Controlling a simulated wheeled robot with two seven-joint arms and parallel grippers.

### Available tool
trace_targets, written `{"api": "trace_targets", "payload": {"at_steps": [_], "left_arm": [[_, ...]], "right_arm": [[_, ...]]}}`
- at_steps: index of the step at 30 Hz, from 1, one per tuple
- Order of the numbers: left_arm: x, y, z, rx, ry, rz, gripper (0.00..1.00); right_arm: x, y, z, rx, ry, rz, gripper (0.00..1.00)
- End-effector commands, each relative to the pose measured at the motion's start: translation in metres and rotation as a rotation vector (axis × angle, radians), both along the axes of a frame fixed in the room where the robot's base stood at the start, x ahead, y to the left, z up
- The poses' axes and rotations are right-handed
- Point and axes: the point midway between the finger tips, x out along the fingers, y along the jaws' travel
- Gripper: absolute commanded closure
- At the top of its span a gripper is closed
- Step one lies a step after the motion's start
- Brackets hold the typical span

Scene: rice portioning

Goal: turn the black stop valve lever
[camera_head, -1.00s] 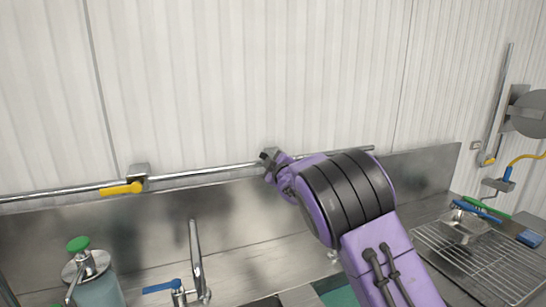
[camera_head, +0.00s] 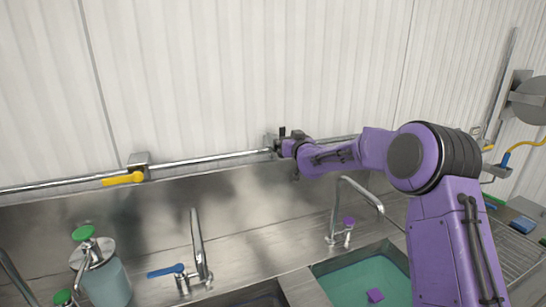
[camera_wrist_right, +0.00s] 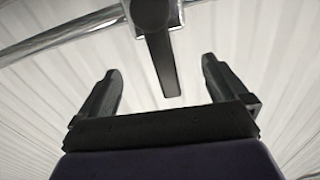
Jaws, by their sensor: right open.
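The black stop valve lever (camera_wrist_right: 162,66) hangs from a grey valve body (camera_wrist_right: 152,14) on the wall pipe in the right wrist view. My right gripper (camera_wrist_right: 158,78) is open, with one finger on each side of the lever's lower end. Gaps show between the lever and both fingers, and depth between them is hard to judge. In the head view my right gripper (camera_head: 288,145) is at the pipe, small and partly hiding the valve there. The left gripper does not show.
A metal pipe (camera_head: 210,161) runs along the wall with a yellow lever (camera_head: 123,179) at left. The wall above is clear.

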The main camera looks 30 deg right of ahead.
Motion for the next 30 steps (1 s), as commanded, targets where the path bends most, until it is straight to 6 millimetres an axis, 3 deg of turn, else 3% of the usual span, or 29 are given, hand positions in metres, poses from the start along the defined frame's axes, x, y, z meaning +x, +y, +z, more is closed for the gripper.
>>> {"api": "trace_targets", "payload": {"at_steps": [5, 24, 30], "left_arm": [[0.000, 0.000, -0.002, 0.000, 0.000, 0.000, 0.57], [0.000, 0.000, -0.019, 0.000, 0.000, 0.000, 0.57], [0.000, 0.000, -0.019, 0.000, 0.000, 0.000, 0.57]], "right_arm": [[-0.003, 0.002, -0.001, -0.001, 0.001, 0.002, 0.00], [-0.075, 0.019, 0.000, -0.002, -0.001, 0.001, 0.00], [-0.078, 0.019, 0.000, -0.003, 0.002, 0.000, 0.00]]}}
